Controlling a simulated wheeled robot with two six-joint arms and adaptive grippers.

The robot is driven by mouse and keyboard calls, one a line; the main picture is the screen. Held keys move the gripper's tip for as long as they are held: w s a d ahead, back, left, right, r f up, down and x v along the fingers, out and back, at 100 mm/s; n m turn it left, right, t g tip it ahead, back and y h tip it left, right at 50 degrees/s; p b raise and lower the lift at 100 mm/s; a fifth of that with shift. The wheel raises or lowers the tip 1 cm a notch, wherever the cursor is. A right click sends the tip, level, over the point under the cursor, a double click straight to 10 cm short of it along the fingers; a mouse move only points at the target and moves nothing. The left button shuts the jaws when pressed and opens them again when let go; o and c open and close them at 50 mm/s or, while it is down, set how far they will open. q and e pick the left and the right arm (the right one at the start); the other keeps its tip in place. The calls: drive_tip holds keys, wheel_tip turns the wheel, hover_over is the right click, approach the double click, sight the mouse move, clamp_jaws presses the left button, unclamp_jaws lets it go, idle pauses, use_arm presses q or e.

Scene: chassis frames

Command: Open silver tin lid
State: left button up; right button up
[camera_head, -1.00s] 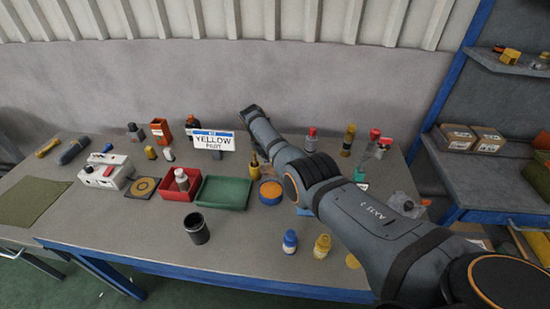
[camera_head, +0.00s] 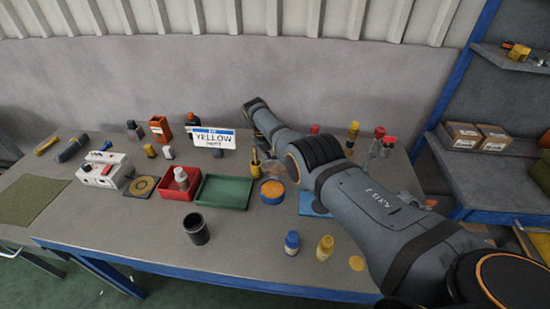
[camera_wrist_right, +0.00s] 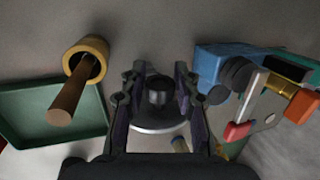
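In the right wrist view a round silver lid-like disc (camera_wrist_right: 160,128) with a black knob (camera_wrist_right: 159,94) lies below my right gripper (camera_wrist_right: 158,80). The gripper's two fingers are apart, one on each side of the knob, with gaps showing; I cannot tell its height above the disc. In the head view my right arm hides this gripper and the silver piece. A round tin with an orange top (camera_head: 272,190) stands in front of the arm, right of the green tray. My left gripper is in neither view.
A green tray (camera_wrist_right: 48,141) and a yellow-brown piece with a rod (camera_wrist_right: 86,60) are left of the gripper; a blue device (camera_wrist_right: 222,66) is at the right. In the head view a black cup (camera_head: 197,232) and blue and yellow bottles stand near the table's front.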

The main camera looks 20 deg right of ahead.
drive_tip(key=shift+o, duration=1.3)
drive_tip(key=shift+w, duration=0.1)
drive_tip(key=shift+r, duration=0.15)
drive_tip(key=v, duration=1.1)
drive_tip(key=shift+r, duration=0.35)
drive_tip(key=shift+a, duration=0.1)
